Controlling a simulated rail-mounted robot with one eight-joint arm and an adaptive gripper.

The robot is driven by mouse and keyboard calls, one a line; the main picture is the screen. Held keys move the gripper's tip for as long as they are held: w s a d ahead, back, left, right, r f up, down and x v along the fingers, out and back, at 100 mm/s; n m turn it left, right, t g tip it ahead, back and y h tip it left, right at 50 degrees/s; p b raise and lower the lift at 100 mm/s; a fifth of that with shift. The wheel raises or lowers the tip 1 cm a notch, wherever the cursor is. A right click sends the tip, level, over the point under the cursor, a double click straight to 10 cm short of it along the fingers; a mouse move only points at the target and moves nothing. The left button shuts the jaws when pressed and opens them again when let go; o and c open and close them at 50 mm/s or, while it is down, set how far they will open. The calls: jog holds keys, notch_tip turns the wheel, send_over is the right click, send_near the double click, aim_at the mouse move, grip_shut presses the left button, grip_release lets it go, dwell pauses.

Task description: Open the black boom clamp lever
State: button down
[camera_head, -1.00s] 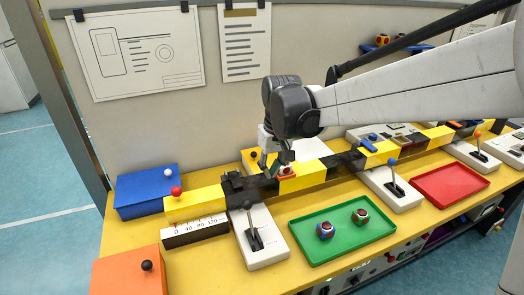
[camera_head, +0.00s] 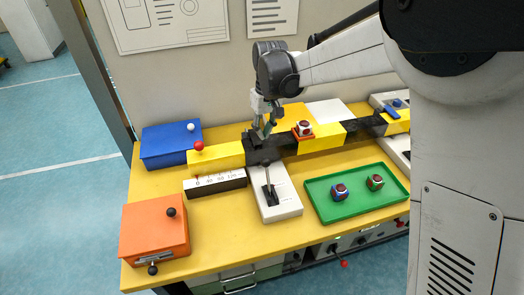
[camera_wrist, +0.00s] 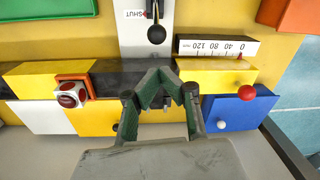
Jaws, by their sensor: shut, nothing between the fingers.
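The boom (camera_head: 325,140) is a long bar with yellow and black sections. Its black clamp section (camera_head: 284,146) is toward the left end, and it also shows in the wrist view (camera_wrist: 112,84). My gripper (camera_head: 264,138) points down at this section. In the wrist view its green-padded fingers (camera_wrist: 154,74) come together at the tips over the black section, with nothing between them. A small dark peg-like part (camera_wrist: 167,104), possibly the clamp lever, shows between the finger links. My fingers hide part of the clamp, and I cannot tell whether they touch it.
A white box with a black-knobbed lever (camera_head: 268,190) stands just in front of the boom, beside a scale (camera_head: 215,184). Blue (camera_head: 170,146) and orange boxes (camera_head: 150,228) are left; a green tray (camera_head: 325,214) is right.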

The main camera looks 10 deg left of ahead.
jog(key=p, duration=0.1)
send_near(268, 175)
jog(key=w+a+f, duration=0.4)
jog(key=f, duration=0.2)
jog(key=shift+w+d+r, duration=0.1)
jog(key=shift+w, duration=0.05)
jog(key=shift+d, duration=0.15)
